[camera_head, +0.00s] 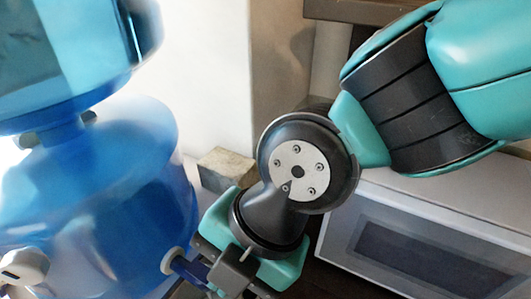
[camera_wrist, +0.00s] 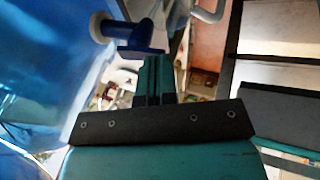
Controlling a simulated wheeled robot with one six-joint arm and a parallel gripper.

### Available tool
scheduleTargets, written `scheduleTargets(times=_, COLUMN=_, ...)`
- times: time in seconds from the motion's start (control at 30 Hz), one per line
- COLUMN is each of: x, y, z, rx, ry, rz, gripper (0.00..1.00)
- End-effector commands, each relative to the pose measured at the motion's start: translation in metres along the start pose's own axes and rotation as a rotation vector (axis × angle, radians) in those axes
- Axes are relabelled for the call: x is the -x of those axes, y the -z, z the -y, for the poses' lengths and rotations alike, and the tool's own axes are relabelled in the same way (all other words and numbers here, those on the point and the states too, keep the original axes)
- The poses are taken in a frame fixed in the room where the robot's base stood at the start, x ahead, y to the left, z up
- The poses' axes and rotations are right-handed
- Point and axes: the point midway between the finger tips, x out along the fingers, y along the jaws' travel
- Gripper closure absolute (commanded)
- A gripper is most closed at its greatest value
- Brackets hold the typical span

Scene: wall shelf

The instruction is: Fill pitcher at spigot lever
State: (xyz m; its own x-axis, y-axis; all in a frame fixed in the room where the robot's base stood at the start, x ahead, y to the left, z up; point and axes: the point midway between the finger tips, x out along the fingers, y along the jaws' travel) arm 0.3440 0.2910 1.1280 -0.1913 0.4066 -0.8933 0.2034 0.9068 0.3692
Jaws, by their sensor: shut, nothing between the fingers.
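A large translucent blue water container (camera_head: 125,205) fills the left of the head view; its blue wall also fills the left of the wrist view (camera_wrist: 45,70). A spigot with a white round collar (camera_head: 174,261) and a dark blue lever (camera_head: 190,270) sticks out from its right side. In the wrist view, the blue lever (camera_wrist: 135,33) lies just beyond my fingertips. My gripper (camera_wrist: 155,68) is shut and empty, close to the lever; I cannot tell whether it touches. A clear, pale shape (camera_wrist: 172,14) at the wrist view's top may be the pitcher, but I cannot be sure.
A small stone-like block (camera_head: 226,169) lies behind my wrist. A white box-like appliance with a dark panel (camera_head: 425,250) stands at the lower right, below my arm. A second white round fitting (camera_head: 22,267) shows at the container's lower left. A pale wall stands behind.

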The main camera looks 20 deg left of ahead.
Motion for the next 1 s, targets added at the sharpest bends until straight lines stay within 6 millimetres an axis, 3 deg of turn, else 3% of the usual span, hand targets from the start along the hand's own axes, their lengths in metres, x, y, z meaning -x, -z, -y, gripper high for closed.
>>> scheduleTargets(times=1.0, x=0.0072, y=0.0021, z=-0.0029, rx=0.000, ry=0.000, rz=0.000, gripper=1.00)
